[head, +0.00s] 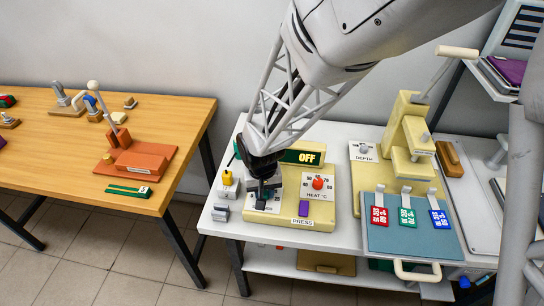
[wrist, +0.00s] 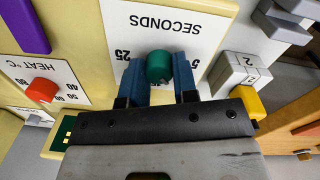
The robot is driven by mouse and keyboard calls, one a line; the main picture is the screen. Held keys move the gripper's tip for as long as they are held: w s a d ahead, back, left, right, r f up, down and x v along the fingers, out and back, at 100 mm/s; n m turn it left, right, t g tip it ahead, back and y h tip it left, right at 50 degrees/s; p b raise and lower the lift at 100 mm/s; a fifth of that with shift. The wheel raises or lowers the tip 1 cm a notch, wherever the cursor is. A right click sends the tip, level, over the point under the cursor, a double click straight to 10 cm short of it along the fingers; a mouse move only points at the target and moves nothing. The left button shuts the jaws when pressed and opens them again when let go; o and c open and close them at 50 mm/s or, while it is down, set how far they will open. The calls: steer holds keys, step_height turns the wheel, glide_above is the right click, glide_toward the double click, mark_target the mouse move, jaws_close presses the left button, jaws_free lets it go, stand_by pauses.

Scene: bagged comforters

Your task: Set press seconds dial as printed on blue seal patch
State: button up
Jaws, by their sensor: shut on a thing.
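The press control box (head: 318,213) is cream-coloured, with a display reading OFF. Its SECONDS dial plate (wrist: 190,32) appears upside down in the wrist view, with 25 readable at the left. The green seconds knob (wrist: 159,66) sits between the blue fingertips of my gripper (wrist: 160,80), which is shut on it. In the head view my gripper (head: 265,188) covers most of this dial and hides the knob. The blue seal patch (head: 440,218) is the rightmost of three patches on the blue-grey board; its white print is too small to read surely. The knob's pointer setting is hidden.
The red heat knob (head: 318,183) and a purple button (head: 303,208) are right of my gripper. A grey block with a yellow knob (head: 227,178) stands close at left. The cream lever press (head: 408,135) stands right. A wooden table (head: 190,120) is further left.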

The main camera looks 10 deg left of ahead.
stand_by(0.3)
steer(key=o, duration=0.9)
steer(key=shift+o, duration=0.2)
steer(key=shift+r, duration=0.15)
steer(key=shift+a+r, duration=0.1)
steer(key=shift+r, duration=3.7)
